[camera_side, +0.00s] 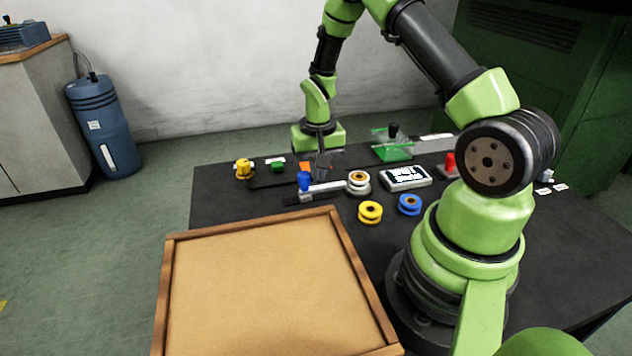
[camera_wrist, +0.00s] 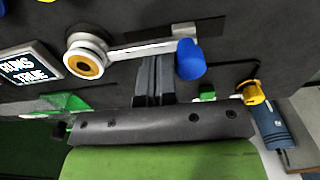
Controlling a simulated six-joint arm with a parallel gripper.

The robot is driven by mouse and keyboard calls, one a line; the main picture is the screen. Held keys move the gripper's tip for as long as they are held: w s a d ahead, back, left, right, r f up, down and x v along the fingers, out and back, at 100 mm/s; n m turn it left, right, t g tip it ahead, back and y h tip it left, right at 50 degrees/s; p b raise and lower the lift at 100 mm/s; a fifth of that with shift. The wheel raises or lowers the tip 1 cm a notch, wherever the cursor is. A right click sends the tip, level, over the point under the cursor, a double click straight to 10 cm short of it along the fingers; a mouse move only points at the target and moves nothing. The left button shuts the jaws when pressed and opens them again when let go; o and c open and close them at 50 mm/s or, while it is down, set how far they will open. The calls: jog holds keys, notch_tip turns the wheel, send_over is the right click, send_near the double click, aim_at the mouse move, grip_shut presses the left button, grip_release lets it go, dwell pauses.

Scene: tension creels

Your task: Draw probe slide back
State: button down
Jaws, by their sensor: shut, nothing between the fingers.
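No part is labelled as the probe slide, and I cannot tell which one it is. A white arm (camera_side: 328,187) has an upright blue knob (camera_side: 305,181) at one end and a white roller with an orange centre (camera_side: 358,179) at the other. In the wrist view the blue knob (camera_wrist: 190,59) is right of my gripper and the roller (camera_wrist: 88,56) is left. My gripper (camera_wrist: 155,62) is shut and empty, its fingertips close to the white arm between them; contact is unclear. In the side view my gripper (camera_side: 322,172) is just behind the arm.
A clear green guard (camera_side: 393,151) with a black knob stands behind. A small green block (camera_side: 278,166) and a yellow part (camera_side: 243,168) are left. A sign (camera_side: 405,178), yellow spool (camera_side: 370,212), blue spool (camera_side: 409,204) and red knob (camera_side: 450,162) are right. A wood-rimmed board (camera_side: 172,290) is in front.

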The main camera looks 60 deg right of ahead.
aim_at(303, 173)
jog(key=shift+w+a, duration=1.1)
jog(key=shift+s+d, duration=0.5)
jog(key=shift+s, duration=0.05)
jog(key=shift+r, duration=3.5)
jog(key=s+a+r+n+t, duration=0.1)
jog(key=a+r, duration=0.1)
jog(key=r, duration=0.3)
jog(key=a+r+t, duration=0.1)
jog(key=a+r, duration=0.2)
jog(key=r, duration=0.1)
jog(key=s+a+r+n+t+y, duration=0.1)
jog(key=s+a+r+n+t, duration=0.1)
jog(key=s+a+r, duration=0.3)
jog(key=s+a+r+n+t+y, duration=0.1)
jog(key=s+a+r+n+t, duration=0.1)
jog(key=s+a+r, duration=0.3)
jog(key=s+t, duration=0.1)
jog(key=s, duration=0.3)
jog(key=shift+s+r, duration=0.15)
jog(key=shift+s, duration=0.2)
